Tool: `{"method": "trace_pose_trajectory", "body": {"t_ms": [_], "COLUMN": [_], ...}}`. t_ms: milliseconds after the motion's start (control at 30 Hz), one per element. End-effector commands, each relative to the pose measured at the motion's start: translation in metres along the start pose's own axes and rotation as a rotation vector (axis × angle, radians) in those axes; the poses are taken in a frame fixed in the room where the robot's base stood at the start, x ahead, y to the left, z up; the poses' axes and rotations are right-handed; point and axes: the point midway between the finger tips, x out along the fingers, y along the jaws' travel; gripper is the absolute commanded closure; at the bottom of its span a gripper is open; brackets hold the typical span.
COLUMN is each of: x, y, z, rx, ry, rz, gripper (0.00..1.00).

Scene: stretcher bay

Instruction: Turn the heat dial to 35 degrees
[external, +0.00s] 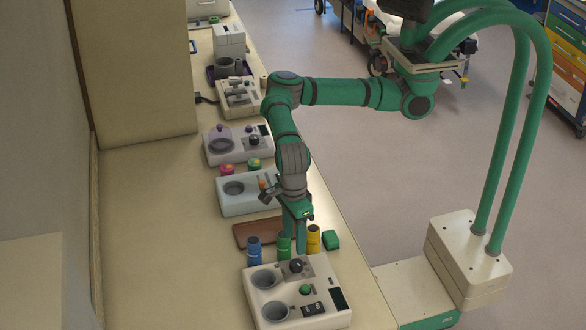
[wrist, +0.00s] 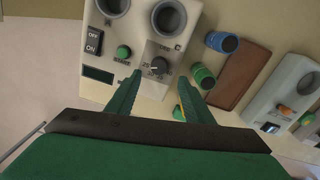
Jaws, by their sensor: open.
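The heat dial (external: 297,265) is a dark round knob on the pale two-well device (external: 255,296) at the front of the bench. In the wrist view the dial (wrist: 158,67) sits just beyond my fingertips, roughly between them, with small markings around it that are too small to read surely. My gripper (wrist: 160,80) is open and empty, its two green fingers pointing at the device. In the external view my gripper (external: 300,246) hangs down just behind the device, near the dial. I cannot tell whether the fingers touch the dial.
A green button (wrist: 123,52), an OFF/ON switch (wrist: 94,42) and a dark display (wrist: 97,74) share the panel. Blue (external: 254,250), green (external: 284,246) and yellow (external: 314,238) cylinders stand close behind the device. A brown board (external: 245,233) lies beyond them.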

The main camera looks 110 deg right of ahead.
Motion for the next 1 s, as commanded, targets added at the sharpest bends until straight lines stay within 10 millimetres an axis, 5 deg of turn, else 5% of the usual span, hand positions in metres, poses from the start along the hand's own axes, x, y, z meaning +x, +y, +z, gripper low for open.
{"method": "trace_pose_trajectory", "body": {"t_ms": [400, 867, 1000], "x": [0.068, 0.081, 0.081], "y": [0.001, 0.001, 0.001], "z": [0.000, 0.000, 0.000], "rx": [-0.001, -0.001, -0.001], "ry": [0.001, -0.001, -0.001], "rz": [0.003, 0.003, 0.003], "gripper": [0.53, 0.53, 0.79]}}
